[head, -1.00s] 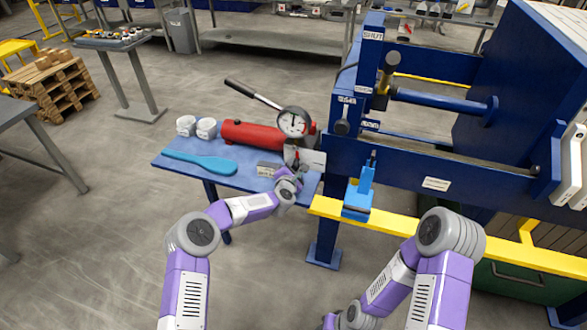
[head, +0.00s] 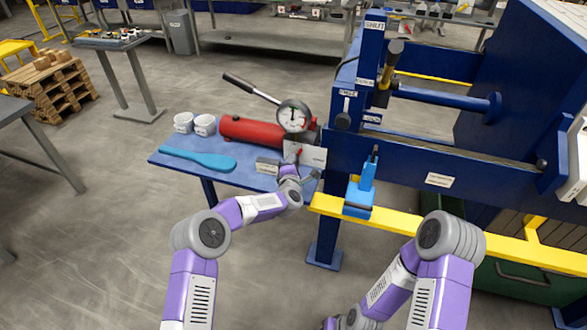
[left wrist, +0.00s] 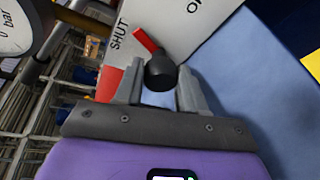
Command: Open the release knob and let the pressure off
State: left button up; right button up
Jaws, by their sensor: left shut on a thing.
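The release knob (left wrist: 162,72) is a black knob with a red pointer, in front of a white plate (left wrist: 180,30) marked SHUT and, partly cut off, OP. The pointer leans up and left, nearer the SHUT word. My left gripper (left wrist: 160,92) has its two fingers on either side of the knob, shut on it. In the head view the left gripper (head: 291,170) reaches the pump's right end, at the white plate (head: 312,155). The red pump (head: 250,132) carries a round gauge (head: 293,117); its reading is too small to tell. My right gripper is out of view.
A blue table (head: 228,182) holds the pump, a turquoise paddle (head: 197,159) and two white cups (head: 204,125). The blue press frame (head: 400,160) stands close on the right, with a yellow rail (head: 410,227) and a blue clamp-like part (head: 360,192) before it.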

pick_arm(q)
jog(key=shift+f+m+t+b, duration=0.15)
jog(key=shift+m+t+b, duration=0.15)
jog(key=shift+m+b, duration=0.5)
jog(key=shift+y, duration=0.3)
jog(key=o, duration=1)
jog(key=shift+o, duration=0.2)
jog(key=shift+s, duration=0.1)
jog(key=shift+s+a+r+p, duration=0.1)
jog(key=shift+s+r+p, duration=0.1)
jog(key=shift+s, duration=1.05)
jog(key=shift+s+a+r+p, duration=0.15)
jog(key=shift+s+r, duration=0.1)
jog(key=shift+s, duration=0.95)
jog(key=shift+s+d+r+p, duration=0.1)
jog(key=shift+s+r+p, duration=0.1)
jog(key=shift+s, duration=1.05)
